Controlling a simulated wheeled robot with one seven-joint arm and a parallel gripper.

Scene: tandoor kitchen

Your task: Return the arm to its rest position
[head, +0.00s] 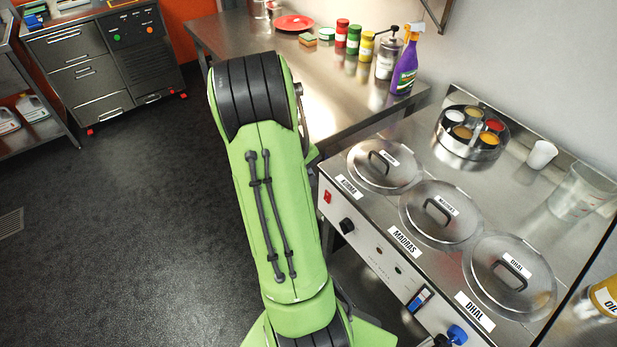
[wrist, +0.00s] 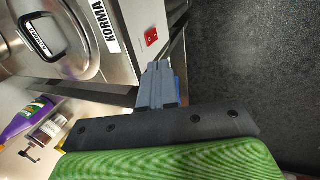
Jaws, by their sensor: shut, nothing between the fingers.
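My green arm (head: 275,200) stands in the middle of the head view, beside the left end of the steel food warmer (head: 372,250). My gripper does not show in the head view. In the wrist view, the grey fingers of my gripper (wrist: 160,68) are together with nothing between them. They are near the warmer's front edge, by the red switch (wrist: 151,36) and the KORMA label (wrist: 90,22). I cannot tell how far they are from the edge.
Three lidded pots, KORMA (head: 362,172), MADRAS (head: 425,225) and DHAL (head: 492,290), sit in the warmer. A spice tin holder (head: 468,152) stands behind them. A purple spray bottle (head: 404,75) and jars stand on the steel table (head: 240,38). The floor (head: 130,210) at left is clear.

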